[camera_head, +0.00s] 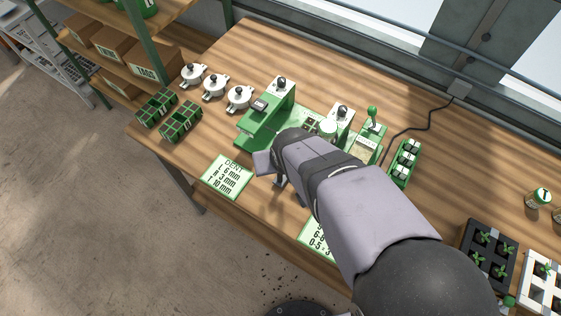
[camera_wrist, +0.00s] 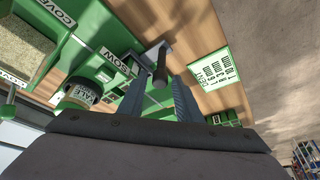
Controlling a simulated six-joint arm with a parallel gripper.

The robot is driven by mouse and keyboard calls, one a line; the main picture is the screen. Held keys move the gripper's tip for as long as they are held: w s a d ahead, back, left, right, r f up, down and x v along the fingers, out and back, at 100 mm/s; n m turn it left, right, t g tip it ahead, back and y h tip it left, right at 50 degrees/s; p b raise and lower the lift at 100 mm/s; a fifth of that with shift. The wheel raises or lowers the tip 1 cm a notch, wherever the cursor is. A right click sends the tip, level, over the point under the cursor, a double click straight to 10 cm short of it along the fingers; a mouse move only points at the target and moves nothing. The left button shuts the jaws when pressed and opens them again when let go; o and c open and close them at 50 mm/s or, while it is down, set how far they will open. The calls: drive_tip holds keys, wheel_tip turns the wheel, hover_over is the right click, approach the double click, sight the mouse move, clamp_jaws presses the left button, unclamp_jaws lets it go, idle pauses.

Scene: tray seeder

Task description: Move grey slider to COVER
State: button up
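In the wrist view, a grey slider (camera_wrist: 158,58) shows as a short dark cylindrical handle on a lighter grey piece, at the edge of the green machine (camera_wrist: 97,32). My gripper (camera_wrist: 160,82) is open, with its two fingers apart on either side of the handle. I cannot tell whether they touch it. A label reading like SOW (camera_wrist: 117,61) is left of the handle. A COVER label (camera_wrist: 56,12) is farther up and left. In the head view, my gripper (camera_head: 281,183) is at the front of the green machine (camera_head: 265,117); my arm hides the slider there.
A DENT card (camera_head: 227,177) lies left of my gripper, and another card (camera_head: 317,240) lies partly behind my arm. A green-knobbed lever (camera_head: 372,112) and a green rack (camera_head: 405,163) stand right of the machine. The table's front edge is close.

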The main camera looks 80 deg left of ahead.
clamp_jaws()
drive_tip(key=w+d+b, duration=0.4)
drive_tip(key=w+d, duration=0.7)
drive_tip(key=shift+w+d, duration=0.2)
drive_tip(key=shift+o, duration=1.5)
unclamp_jaws()
drive_tip(key=shift+w+d, duration=0.1)
drive_tip(key=shift+w, duration=0.05)
drive_tip(key=b+v, duration=0.1)
drive_tip(key=v, duration=0.6)
drive_tip(key=shift+r, duration=0.15)
drive_tip(key=shift+d, duration=0.1)
